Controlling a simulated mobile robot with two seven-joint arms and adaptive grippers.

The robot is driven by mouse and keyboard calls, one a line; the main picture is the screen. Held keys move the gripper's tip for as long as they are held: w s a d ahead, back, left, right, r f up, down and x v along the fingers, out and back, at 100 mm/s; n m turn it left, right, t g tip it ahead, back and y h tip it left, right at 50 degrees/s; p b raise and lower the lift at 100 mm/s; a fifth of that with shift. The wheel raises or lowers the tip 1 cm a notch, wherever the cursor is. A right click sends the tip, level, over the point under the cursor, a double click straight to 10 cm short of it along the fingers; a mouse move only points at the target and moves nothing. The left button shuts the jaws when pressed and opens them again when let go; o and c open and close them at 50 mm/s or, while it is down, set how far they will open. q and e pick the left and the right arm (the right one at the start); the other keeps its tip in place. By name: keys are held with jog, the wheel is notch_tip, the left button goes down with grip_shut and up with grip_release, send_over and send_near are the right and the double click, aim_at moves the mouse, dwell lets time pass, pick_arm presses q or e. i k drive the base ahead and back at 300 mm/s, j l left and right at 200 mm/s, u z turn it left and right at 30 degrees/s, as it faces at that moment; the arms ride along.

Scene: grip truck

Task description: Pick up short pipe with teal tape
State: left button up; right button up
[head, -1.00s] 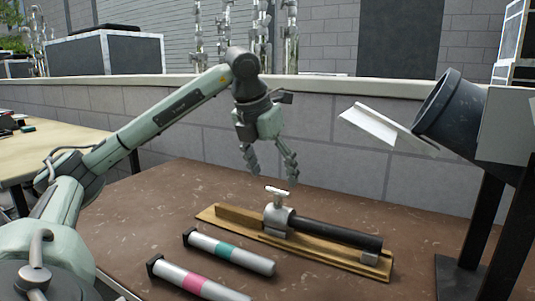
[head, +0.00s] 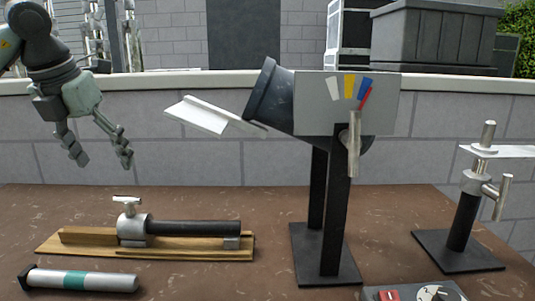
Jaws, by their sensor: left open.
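The short pipe with teal tape (head: 108,281) lies on the brown table at the lower left. It is a silver tube with a teal band and a black end cap at its left end. My left gripper (head: 98,162) hangs open and empty at the upper left, fingers pointing down. It is well above the table, apart from the pipe, and appears behind it. My right gripper is not in view.
A wooden board (head: 75,246) with a clamp and black pipe (head: 190,227) lies just behind the teal pipe. A dark funnel machine (head: 300,100) on black legs stands mid-right. A metal stand (head: 462,220) and control box (head: 415,292) are at right.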

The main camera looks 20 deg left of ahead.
aim_at(31, 276)
jog(key=k+l, duration=0.25)
jog(key=k, duration=0.25)
jog(key=k+l, duration=0.2)
jog(key=k, duration=0.25)
jog(key=k+l, duration=0.25)
jog(key=k, duration=0.25)
